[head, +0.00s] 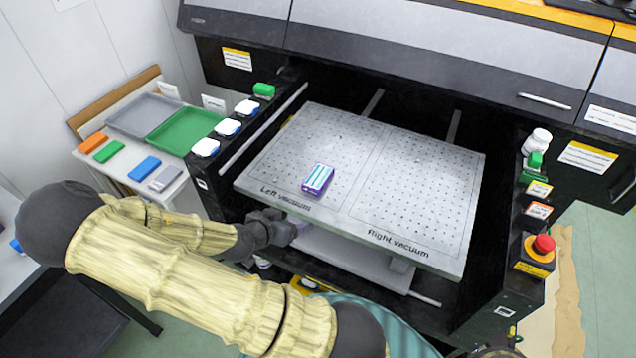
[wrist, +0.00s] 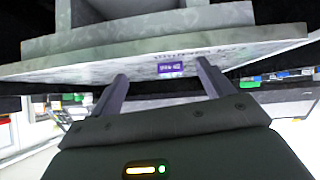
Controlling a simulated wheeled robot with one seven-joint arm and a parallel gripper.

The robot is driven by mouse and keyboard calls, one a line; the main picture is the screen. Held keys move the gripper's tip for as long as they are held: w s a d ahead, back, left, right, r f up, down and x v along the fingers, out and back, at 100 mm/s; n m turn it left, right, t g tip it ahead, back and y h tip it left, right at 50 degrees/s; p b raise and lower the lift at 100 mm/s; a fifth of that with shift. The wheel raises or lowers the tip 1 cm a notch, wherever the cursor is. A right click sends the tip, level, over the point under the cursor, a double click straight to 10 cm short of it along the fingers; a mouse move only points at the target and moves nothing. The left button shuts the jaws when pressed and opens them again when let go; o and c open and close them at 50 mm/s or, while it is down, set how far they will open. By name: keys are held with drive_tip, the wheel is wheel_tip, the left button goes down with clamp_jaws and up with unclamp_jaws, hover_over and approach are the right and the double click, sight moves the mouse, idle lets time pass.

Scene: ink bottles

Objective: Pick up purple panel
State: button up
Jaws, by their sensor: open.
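The purple panel (head: 317,180) lies flat on the left half of the perforated metal plate (head: 420,185), near the words "Left vacuum". Its top shows a white and teal label. In the wrist view the purple panel (wrist: 171,68) appears small, ahead of and between the fingers. My gripper (head: 290,228) is at the plate's front left edge, short of the panel and apart from it. In the wrist view my gripper (wrist: 160,82) has its two fingers spread wide, with nothing between them. The fingertips are partly hidden in the head view.
The plate sits inside a dark printer frame with rails on both sides. A side table at left holds a grey tray (head: 143,113), a green tray (head: 184,130) and several coloured panels. A red emergency button (head: 543,243) stands at right. The plate around the panel is clear.

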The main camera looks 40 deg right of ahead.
drive_tip(key=w+d+r+h, duration=0.1)
drive_tip(key=d+r+t+h, duration=0.1)
drive_tip(key=shift+w+d+r+m+t+h, duration=0.1)
drive_tip(key=shift+w+r+m+t+h, duration=0.1)
drive_tip(key=shift+w+m+t+h, duration=0.15)
drive_tip(key=shift+d, duration=0.15)
drive_tip(key=p, duration=0.2)
approach(316, 180)
drive_tip(key=x, duration=0.5)
drive_tip(key=shift+f, duration=0.45)
drive_tip(key=p+x, duration=0.1)
drive_tip(key=x, duration=0.1)
drive_tip(key=r+p+x, duration=0.1)
drive_tip(key=x, duration=0.1)
drive_tip(key=shift+w+d+f, duration=0.15)
drive_tip(key=shift+w+d, duration=0.1)
drive_tip(key=shift+d, duration=0.25)
drive_tip(key=shift+w+d+f, duration=0.1)
drive_tip(key=shift+d+f, duration=0.1)
